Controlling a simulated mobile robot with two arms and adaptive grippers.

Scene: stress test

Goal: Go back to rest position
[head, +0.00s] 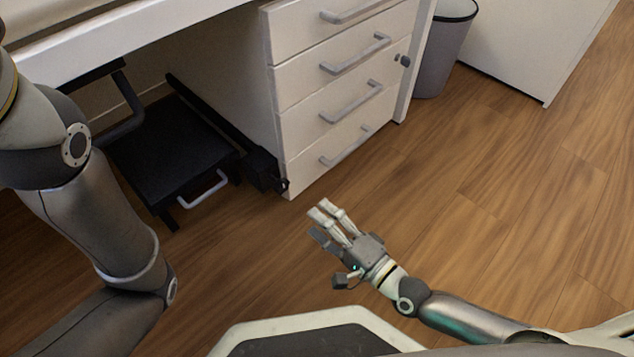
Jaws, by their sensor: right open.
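My right gripper (325,222) is open and empty. It hangs over the bare wood floor in the lower middle of the head view, in front of the drawer cabinet and apart from it. Its arm comes in from the lower right. My left arm fills the left side of the view, with its links bent downward. The left gripper is not in the picture.
A white drawer cabinet (299,110) with grey handles stands under a white desk (110,40). A black stool-like object (172,150) sits beneath the desk. A grey bin (442,50) and a white cabinet (525,45) stand behind. The wood floor (500,210) at right is clear.

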